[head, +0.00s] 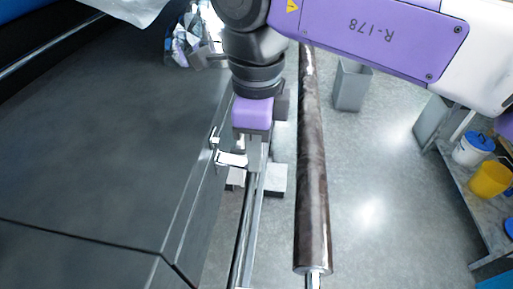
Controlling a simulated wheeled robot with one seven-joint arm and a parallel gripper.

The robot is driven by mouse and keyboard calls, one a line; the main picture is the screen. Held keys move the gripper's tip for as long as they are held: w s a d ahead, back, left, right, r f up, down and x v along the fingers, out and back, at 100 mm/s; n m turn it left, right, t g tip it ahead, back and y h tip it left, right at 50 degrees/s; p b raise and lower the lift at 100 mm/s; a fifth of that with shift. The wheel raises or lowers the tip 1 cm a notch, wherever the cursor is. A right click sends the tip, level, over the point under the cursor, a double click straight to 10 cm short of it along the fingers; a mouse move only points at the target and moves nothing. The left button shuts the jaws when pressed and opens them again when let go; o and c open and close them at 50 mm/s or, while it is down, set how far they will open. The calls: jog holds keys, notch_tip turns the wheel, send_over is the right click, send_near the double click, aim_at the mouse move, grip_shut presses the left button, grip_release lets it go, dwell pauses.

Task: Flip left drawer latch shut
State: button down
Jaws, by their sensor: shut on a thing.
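The left drawer latch (231,159) is a small bright metal piece. It is on the upper right edge of the large dark grey cabinet (110,130), in the middle of the head view. My gripper (253,155) reaches down from above, just right of the cabinet edge, and is shut on the latch. My purple wrist and the grey finger beside the latch hide part of the contact. The exact angle of the latch is hard to tell.
A long dark roller (312,170) runs close to the right of my gripper, with a metal rail (248,225) between it and the cabinet. A grey bin (351,85) and a shelf (460,185) with a yellow bucket (489,180) stand right. Open floor (385,190) lies between.

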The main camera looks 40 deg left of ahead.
jog(key=shift+f, duration=0.15)
jog(key=f+g+y+b, duration=0.2)
jog(key=f+y+b, duration=0.1)
jog(key=b, duration=0.5)
jog(key=a+f+g+y+b, duration=0.1)
jog(key=f+g+y+b, duration=0.1)
jog(key=y+b, duration=0.3)
jog(key=s+f+g+y+b, duration=0.1)
jog(key=f+g+y+b, duration=0.2)
jog(key=b, duration=0.8)
jog(key=shift+a+f+g+y, duration=0.3)
jog(key=shift+g+y, duration=0.1)
jog(key=shift+y, duration=0.5)
jog(key=shift+s+a+y+b, duration=0.1)
jog(key=shift+a+y+b, duration=0.1)
jog(key=shift+y+b, duration=0.45)
jog(key=shift+r+g, duration=0.1)
jog(key=shift+g, duration=0.3)
jog(key=c, duration=1.3)
grip_release()
jog(key=shift+o, duration=0.3)
